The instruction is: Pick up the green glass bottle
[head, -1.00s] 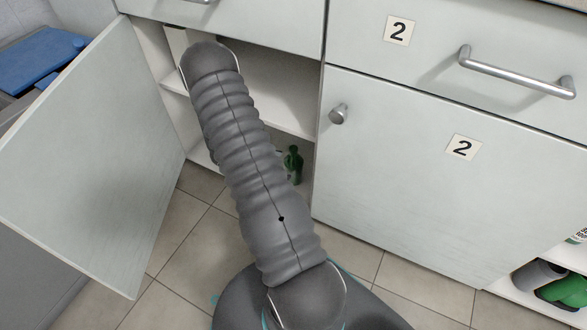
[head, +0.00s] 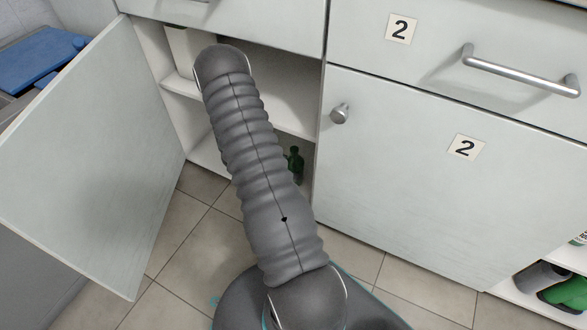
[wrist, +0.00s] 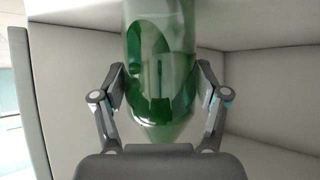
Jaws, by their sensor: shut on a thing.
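The green glass bottle (wrist: 160,65) fills the upper middle of the wrist view, its see-through green body between the two fingers. My gripper (wrist: 161,88) is shut on it, with a finger pad against each side. In the head view a small part of the green bottle (head: 296,165) shows to the right of my arm, inside the open cabinet's lower space. My arm hides the rest of it there, and the gripper itself is hidden in the head view. I cannot tell whether the bottle is clear of the cabinet floor.
The cabinet door (head: 95,150) stands open at the left. A shelf (head: 285,122) crosses the cabinet above the bottle. A closed door (head: 400,180) with a knob is at the right. Green and grey items (head: 565,292) lie on a low shelf at far right.

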